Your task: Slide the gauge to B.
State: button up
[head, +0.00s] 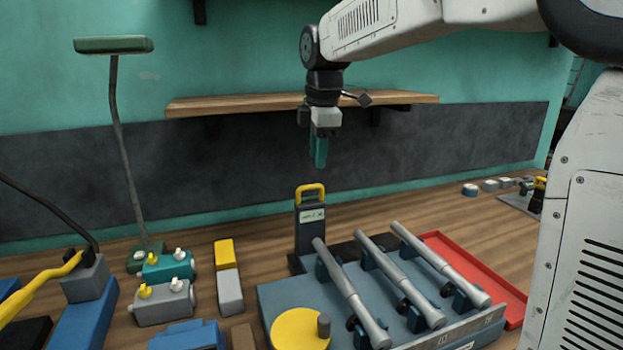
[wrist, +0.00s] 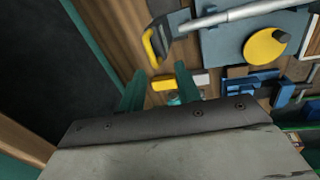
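The gauge (head: 310,224) is a dark upright block with a yellow handle and a pale label, standing at the back left of a grey-blue fixture (head: 285,292). In the wrist view the gauge's yellow handle (wrist: 149,47) shows just beyond the fingertips. My gripper (head: 319,164) hangs above the gauge, fingers pointing down, apart from it. In the wrist view my gripper (wrist: 159,69) has its two teal fingers spread, with nothing held between them. I cannot read a B mark in either view.
Three grey rods (head: 348,290) lie tilted across the fixture, right of the gauge. A yellow disc (head: 292,332) is at its front, and a red tray (head: 470,262) to its right. Small blocks (head: 225,254) stand on the left. A wooden shelf (head: 235,103) is behind my gripper.

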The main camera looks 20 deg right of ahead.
aim_at(311, 187)
jog(key=shift+n, duration=0.5)
jog(key=w+f, duration=0.1)
jog(key=f, duration=0.1)
jog(key=w+f, duration=0.1)
jog(key=f, duration=0.2)
jog(key=w+f, duration=0.1)
jog(key=f, duration=0.1)
jog(key=shift+w+a+f, duration=0.15)
jog(key=shift+w+f, duration=0.1)
jog(key=shift+f, duration=0.1)
grip_shut()
